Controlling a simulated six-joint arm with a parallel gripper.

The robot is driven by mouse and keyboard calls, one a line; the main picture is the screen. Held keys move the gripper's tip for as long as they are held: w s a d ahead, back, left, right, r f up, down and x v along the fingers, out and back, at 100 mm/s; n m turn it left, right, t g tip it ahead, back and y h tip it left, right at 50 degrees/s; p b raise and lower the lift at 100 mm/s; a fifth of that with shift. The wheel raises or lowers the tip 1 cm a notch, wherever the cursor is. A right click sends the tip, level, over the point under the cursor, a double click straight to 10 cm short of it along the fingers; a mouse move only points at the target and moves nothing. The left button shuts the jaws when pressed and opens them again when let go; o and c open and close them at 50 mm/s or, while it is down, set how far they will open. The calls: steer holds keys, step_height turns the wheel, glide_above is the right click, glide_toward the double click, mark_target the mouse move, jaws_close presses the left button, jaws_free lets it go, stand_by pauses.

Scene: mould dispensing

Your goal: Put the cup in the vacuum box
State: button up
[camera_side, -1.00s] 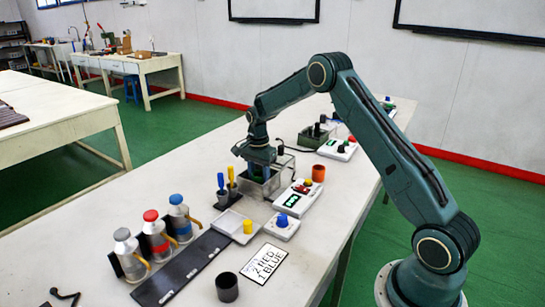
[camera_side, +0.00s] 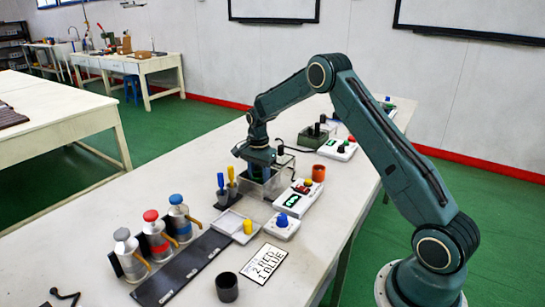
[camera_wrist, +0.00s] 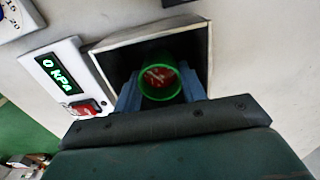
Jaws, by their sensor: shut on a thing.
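The cup (camera_wrist: 160,76) is green-rimmed with red contents, seen from above in the wrist view. My gripper (camera_wrist: 160,92) has its blue fingers on both sides of the cup and is shut on it. The vacuum box (camera_wrist: 107,47) is open-topped, and its rim surrounds the cup and fingers in the wrist view. In the side view my gripper (camera_side: 259,170) points down into the clear-walled vacuum box (camera_side: 252,191). The cup is mostly hidden there by the gripper and box wall. I cannot tell whether the cup touches the box floor.
A control unit (camera_wrist: 62,75) reading 0 kPa stands beside the box. Bottles with grey, red and blue caps, a white tray (camera_side: 231,225), a dark cup (camera_side: 227,287) and a label card (camera_side: 264,263) occupy the near table.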

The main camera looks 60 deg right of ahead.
steer(key=shift+f, duration=0.1)
steer(key=o, duration=1)
steer(key=shift+o, duration=0.2)
step_height(320, 180, up, 7)
stand_by(0.5)
